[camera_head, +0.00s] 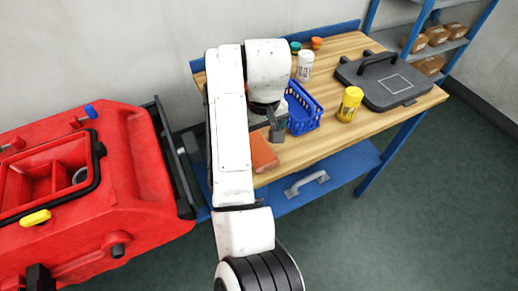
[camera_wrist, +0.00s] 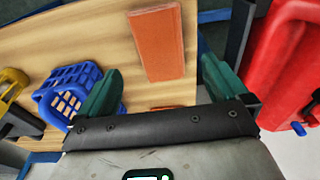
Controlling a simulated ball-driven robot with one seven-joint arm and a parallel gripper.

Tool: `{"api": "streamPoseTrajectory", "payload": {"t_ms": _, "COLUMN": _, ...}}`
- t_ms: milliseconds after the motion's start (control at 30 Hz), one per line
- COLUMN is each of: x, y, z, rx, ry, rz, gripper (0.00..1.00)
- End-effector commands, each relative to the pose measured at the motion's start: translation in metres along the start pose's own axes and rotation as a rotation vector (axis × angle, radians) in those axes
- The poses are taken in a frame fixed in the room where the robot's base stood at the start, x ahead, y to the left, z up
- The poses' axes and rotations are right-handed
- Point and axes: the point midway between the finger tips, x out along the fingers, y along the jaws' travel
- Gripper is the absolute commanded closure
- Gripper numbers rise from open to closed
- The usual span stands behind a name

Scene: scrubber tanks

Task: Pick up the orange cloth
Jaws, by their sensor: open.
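The orange cloth (camera_head: 264,153) lies flat near the left front of the wooden workbench, just beside my arm, which may hide part of it. In the wrist view it is an orange rectangle (camera_wrist: 158,45) lying ahead of the fingers. My gripper (camera_head: 277,130) is above the bench near the cloth, between it and the blue basket. In the wrist view my gripper (camera_wrist: 162,78) is open, with its green fingers spread wide and nothing between them. A second orange strip (camera_wrist: 168,108) shows just past the gripper body, mostly hidden.
A blue basket (camera_head: 303,109) stands right of the gripper, close to one finger. A red machine (camera_head: 140,180) stands left of the bench.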

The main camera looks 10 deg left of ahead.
Motion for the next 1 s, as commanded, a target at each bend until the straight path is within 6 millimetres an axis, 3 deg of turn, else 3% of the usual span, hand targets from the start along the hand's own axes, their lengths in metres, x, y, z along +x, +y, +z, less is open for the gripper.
{"api": "streamPoseTrajectory", "payload": {"t_ms": 267, "x": 0.022, "y": 0.0, "z": 0.001, "rx": 0.0, "ry": 0.0, "rz": -0.001, "gripper": 0.0}}
{"api": "streamPoseTrajectory", "payload": {"t_ms": 600, "x": 0.065, "y": 0.0, "z": 0.002, "rx": 0.0, "ry": 0.0, "rz": 0.0, "gripper": 0.0}}
{"api": "streamPoseTrajectory", "payload": {"t_ms": 867, "x": 0.068, "y": 0.0, "z": 0.002, "rx": 0.001, "ry": 0.003, "rz": 0.001, "gripper": 0.0}}
{"api": "streamPoseTrajectory", "payload": {"t_ms": 1000, "x": 0.068, "y": 0.0, "z": 0.002, "rx": 0.001, "ry": 0.002, "rz": 0.001, "gripper": 0.11}}
